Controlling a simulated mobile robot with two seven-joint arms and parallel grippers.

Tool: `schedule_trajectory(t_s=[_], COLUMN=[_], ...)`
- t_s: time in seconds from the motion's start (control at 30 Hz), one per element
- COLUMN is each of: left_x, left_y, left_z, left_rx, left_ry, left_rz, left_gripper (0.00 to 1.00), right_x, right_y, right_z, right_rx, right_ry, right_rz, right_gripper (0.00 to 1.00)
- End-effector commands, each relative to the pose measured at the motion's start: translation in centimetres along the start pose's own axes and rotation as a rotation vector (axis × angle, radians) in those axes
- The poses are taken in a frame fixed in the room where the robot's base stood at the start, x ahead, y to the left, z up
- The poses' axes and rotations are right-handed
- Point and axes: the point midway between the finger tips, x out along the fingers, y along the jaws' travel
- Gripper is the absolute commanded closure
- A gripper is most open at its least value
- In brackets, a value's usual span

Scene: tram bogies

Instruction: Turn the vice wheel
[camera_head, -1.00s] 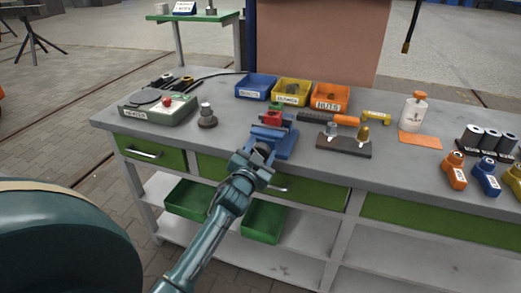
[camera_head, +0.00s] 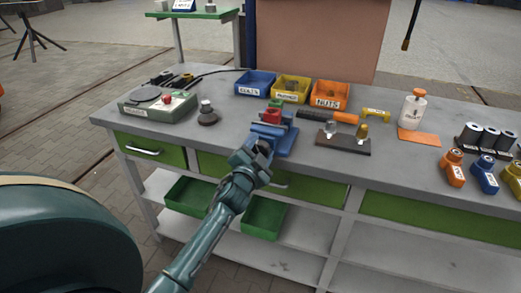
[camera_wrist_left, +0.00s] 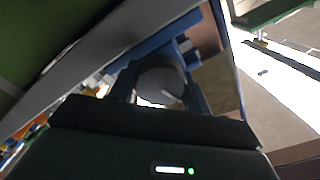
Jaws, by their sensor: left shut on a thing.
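The blue vice (camera_head: 284,139) stands at the front edge of the grey bench, with red and green parts in and behind it. My left gripper (camera_head: 262,150) is at the front of the vice, shut on its wheel. In the left wrist view the round grey vice wheel (camera_wrist_left: 160,82) sits between the two fingers of my left gripper (camera_wrist_left: 162,92). Blue vice parts show behind it. In the head view the gripper mostly hides the wheel. My right gripper is not in view.
Blue, yellow and orange bins (camera_head: 330,95) stand behind the vice. A dark block with two fittings (camera_head: 343,144) is close on its right. Green drawers lie below.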

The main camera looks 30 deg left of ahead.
Motion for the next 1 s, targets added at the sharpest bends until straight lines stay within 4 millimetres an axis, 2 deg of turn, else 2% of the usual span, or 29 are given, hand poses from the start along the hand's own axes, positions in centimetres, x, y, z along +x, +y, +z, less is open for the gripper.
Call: schedule_trajectory(t_s=[0.13,0.17,0.4,0.73,0.87,1.0], left_x=[0.0,0.0,0.0,-0.5,-2.4,-5.5], left_y=[0.0,0.0,0.0,0.0,0.1,0.2], left_z=[0.0,0.0,0.0,0.0,0.1,0.1], left_rx=[-0.001,-0.001,-0.002,-0.002,-0.003,-0.003], left_ry=[0.001,0.001,0.001,0.001,0.0,-0.002], left_rz=[0.0,0.0,0.0,0.0,0.002,0.003], left_gripper=[0.75,0.51,0.31,0.3,0.3,0.3], right_x=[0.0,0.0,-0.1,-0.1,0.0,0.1], right_y=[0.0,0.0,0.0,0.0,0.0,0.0], right_z=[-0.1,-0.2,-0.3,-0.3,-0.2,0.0], right_rx=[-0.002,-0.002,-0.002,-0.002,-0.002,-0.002], right_ry=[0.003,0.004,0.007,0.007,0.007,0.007], right_rz=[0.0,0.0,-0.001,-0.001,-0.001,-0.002], right_gripper=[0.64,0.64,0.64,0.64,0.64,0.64])
